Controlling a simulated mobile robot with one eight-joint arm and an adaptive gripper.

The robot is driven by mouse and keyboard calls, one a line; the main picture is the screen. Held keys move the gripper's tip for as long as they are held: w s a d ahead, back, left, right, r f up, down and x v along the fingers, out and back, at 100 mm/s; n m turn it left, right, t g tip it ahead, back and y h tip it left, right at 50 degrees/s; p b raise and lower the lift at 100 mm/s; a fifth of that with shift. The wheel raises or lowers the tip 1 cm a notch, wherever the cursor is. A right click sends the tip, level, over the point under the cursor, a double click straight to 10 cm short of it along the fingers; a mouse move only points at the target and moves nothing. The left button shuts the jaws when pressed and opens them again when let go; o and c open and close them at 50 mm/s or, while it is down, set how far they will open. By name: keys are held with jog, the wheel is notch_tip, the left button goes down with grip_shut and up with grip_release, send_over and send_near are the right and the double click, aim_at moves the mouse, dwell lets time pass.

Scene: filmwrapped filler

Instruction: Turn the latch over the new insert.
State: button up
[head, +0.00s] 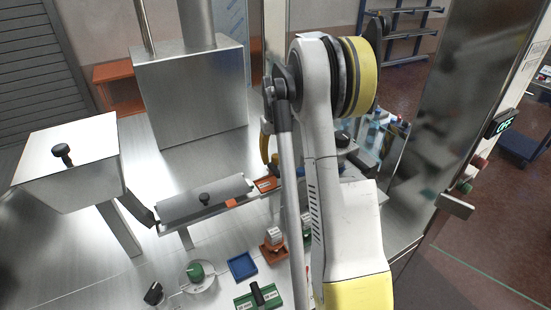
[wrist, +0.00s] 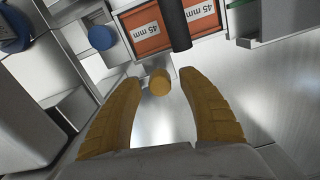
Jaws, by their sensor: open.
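In the wrist view an orange insert (wrist: 150,42) with white "45 mm" labels sits in a metal frame, with a black bar across it. A short yellow round knob (wrist: 159,82), which looks like the latch, stands just below the insert's edge. Its exact turn cannot be told. My gripper (wrist: 160,78) is open, its two yellow-brown fingers on either side of the knob, with visible gaps. In the head view the orange insert (head: 266,184) shows at the end of the steel trough. A yellow finger shows above it; my arm hides the rest of my gripper.
A blue knob (wrist: 101,37) is left of the insert. On the steel bench are a green block (head: 258,297), a blue tray (head: 242,266), a green knob (head: 196,272) and an orange holder (head: 273,249). A steel hopper (head: 75,150) stands at left.

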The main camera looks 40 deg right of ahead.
jog(key=shift+f, duration=0.3)
grip_shut()
